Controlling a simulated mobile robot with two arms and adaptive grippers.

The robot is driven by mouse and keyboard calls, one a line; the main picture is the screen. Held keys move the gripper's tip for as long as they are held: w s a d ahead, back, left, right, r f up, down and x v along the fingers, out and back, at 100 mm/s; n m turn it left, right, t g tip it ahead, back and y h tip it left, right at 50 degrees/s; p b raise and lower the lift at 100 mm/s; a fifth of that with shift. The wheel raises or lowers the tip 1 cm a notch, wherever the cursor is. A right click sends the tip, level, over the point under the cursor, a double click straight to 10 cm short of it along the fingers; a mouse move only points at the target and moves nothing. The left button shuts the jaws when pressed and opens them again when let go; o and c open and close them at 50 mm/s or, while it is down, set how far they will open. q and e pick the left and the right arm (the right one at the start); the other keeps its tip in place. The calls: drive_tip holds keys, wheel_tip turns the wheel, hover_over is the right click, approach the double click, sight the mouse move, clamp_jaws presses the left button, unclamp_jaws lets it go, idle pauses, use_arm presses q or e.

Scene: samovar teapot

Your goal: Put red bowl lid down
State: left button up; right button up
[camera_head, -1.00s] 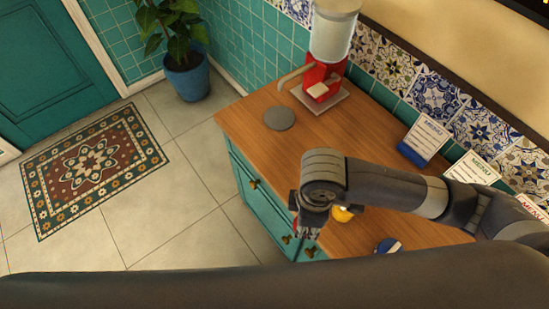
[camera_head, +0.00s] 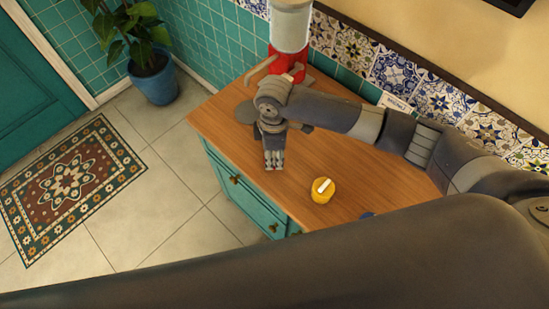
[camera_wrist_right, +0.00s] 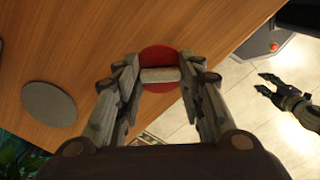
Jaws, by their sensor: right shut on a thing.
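The red lid (camera_wrist_right: 156,54) is a round disc with a pale bar handle (camera_wrist_right: 160,75), seen in the right wrist view. My right gripper (camera_wrist_right: 160,82) is shut on that handle. In the head view my right gripper (camera_head: 274,160) points down over the wooden counter near its front edge, and the lid is hidden there. I cannot tell how high the lid is above the wood. My left gripper (camera_wrist_right: 275,86) shows at the right of the wrist view, over the floor, with its fingers apart and empty. No red bowl shows clearly.
A grey disc (camera_wrist_right: 48,104) lies flat on the counter (camera_head: 345,160). A yellow lidded pot (camera_head: 322,190) stands right of my right gripper. A red dispenser with a clear tank (camera_head: 290,25) stands at the back. Bare wood lies around the yellow pot.

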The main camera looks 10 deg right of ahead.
sight(274, 157)
drive_tip(key=shift+s+f, duration=0.2)
drive_tip(key=shift+f, duration=1.45)
drive_tip(key=shift+f, duration=0.15)
drive_tip(key=o, duration=0.9)
wheel_tip(274, 157, up, 12)
drive_tip(key=shift+r+b, duration=0.2)
drive_tip(key=shift+b, duration=0.15)
